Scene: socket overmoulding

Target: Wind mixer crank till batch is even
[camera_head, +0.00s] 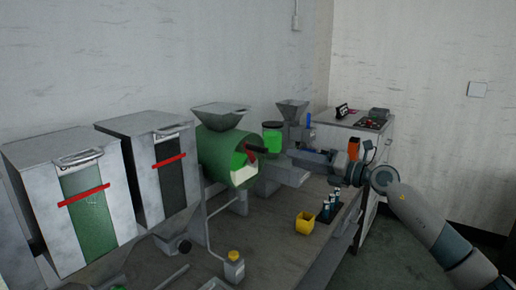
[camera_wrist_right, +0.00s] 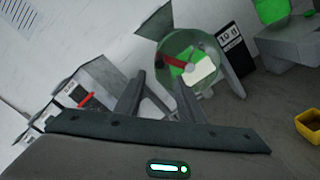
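The mixer is a green drum (camera_head: 213,150) under a grey hopper on the bench. Its round front shows separate bright green and cream-white areas. A red crank piece (camera_head: 249,153) with a dark grip (camera_head: 257,149) stands at the front. In the right wrist view the drum front (camera_wrist_right: 199,72) shows green and white patches, with a red bar (camera_wrist_right: 174,62) across it. My right gripper (camera_wrist_right: 160,74) is open, its fingers apart, with nothing seen between them; the drum is beyond and slightly right. In the head view my right arm reaches in from the right, apart from the crank. My left gripper is out of view.
Two grey bins (camera_head: 150,123) with red bars stand left of the mixer. A green-filled jar (camera_head: 272,139) and a hopper machine (camera_head: 292,108) stand right of it. A yellow box (camera_head: 305,223) and a dark rack (camera_head: 329,210) sit near the bench's front edge.

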